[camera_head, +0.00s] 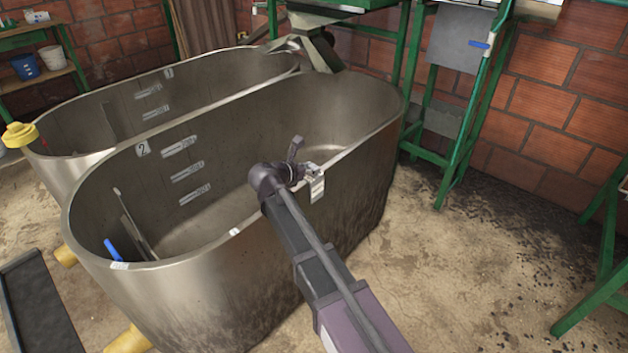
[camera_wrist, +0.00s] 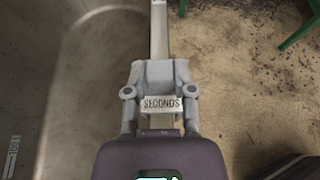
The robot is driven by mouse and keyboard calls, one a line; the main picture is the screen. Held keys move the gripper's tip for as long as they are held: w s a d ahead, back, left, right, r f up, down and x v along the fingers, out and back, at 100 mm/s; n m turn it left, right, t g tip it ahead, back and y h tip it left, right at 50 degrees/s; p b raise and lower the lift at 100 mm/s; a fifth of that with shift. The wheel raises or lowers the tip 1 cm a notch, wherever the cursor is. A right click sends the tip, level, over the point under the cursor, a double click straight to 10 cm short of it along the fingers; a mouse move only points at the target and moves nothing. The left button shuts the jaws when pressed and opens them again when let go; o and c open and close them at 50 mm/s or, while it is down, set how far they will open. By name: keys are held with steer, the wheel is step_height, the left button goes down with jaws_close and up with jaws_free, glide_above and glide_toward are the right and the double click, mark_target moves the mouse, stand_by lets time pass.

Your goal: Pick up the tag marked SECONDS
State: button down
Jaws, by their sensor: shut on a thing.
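The tag marked SECONDS (camera_wrist: 162,104) shows in the wrist view as a small pale plate with dark letters, between the fingers of my gripper (camera_wrist: 160,92). My gripper is shut on it, over the rim of the near steel tank (camera_wrist: 159,35). In the head view my gripper (camera_head: 306,171) is at the right-hand rim of the near tank (camera_head: 200,285). A pale tag (camera_head: 317,188) shows at its tip, against the tank's outer side; its lettering is too small to read there. I cannot tell whether the tag still touches the rim.
A second steel tank (camera_head: 85,112) stands behind. The near tank's inner wall has number 2 and several label strips (camera_head: 186,172). Green metal frames (camera_head: 462,150) stand right.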

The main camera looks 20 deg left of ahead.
steer(key=shift+r, duration=0.15)
step_height(320, 180, up, 18)
steer(key=p, duration=1.8)
stand_by(0.4)
